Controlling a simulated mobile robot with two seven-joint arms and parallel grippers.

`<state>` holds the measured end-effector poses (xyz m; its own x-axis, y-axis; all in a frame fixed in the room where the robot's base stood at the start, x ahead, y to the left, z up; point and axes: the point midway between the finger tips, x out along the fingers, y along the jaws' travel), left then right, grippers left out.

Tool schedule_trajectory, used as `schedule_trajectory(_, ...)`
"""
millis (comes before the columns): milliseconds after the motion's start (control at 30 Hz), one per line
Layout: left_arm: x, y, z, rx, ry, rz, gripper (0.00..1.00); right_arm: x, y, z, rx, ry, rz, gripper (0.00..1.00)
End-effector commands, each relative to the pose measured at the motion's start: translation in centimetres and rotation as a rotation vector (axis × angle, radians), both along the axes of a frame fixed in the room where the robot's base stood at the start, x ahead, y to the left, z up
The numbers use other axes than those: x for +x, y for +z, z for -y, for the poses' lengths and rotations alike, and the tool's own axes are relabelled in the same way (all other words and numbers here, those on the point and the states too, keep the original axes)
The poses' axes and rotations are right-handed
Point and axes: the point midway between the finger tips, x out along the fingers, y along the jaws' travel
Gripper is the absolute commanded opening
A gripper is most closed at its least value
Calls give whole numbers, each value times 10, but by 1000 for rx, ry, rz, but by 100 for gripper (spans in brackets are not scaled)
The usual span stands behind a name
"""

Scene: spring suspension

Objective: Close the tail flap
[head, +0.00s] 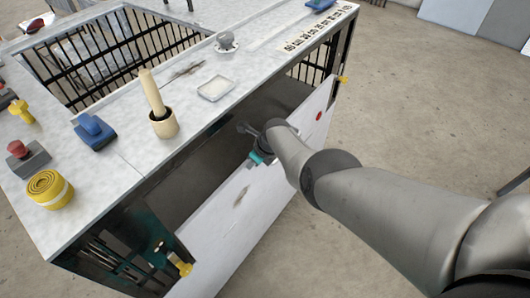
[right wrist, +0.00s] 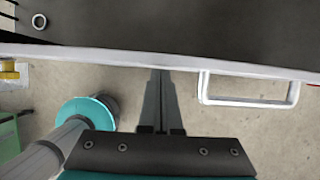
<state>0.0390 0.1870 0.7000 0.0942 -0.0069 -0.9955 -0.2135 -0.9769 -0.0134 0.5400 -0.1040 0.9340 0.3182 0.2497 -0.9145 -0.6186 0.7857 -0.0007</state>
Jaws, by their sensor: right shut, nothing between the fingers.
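The tail flap (head: 285,165) is a long white panel with a red dot along the front side of the workbench. Its upper edge stands out from the bench, leaving a dark gap below the top, so it is partly open. In the right wrist view its edge is a white strip (right wrist: 90,54), with a white loop handle (right wrist: 248,102) right of my fingers. My right gripper (head: 245,129) is at the flap's upper edge; its shut, empty fingers (right wrist: 160,74) reach the strip. I cannot tell if they touch it. My left gripper is not in view.
Yellow latches sit near the flap's ends, one at the lower left (head: 184,268) and one at the upper right (head: 342,80). The bench top (head: 120,185) carries a wooden pestle in a cup (head: 163,123), a yellow strap roll (head: 50,190) and a white dish (head: 216,89).

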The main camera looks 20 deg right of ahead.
Motion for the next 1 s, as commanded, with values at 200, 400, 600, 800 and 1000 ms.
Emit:
schedule_trajectory(200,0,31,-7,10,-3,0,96,-12,18,17,-10,5,-14,0)
schedule_trajectory(400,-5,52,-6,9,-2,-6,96,-2,58,8,-12,6,-18,0)
schedule_trajectory(600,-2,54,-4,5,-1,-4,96,4,77,3,-12,6,-23,0)
schedule_trajectory(800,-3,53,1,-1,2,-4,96,6,86,1,-14,6,-26,0)
schedule_trajectory(1000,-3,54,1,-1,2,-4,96,6,88,1,-14,6,-26,0)
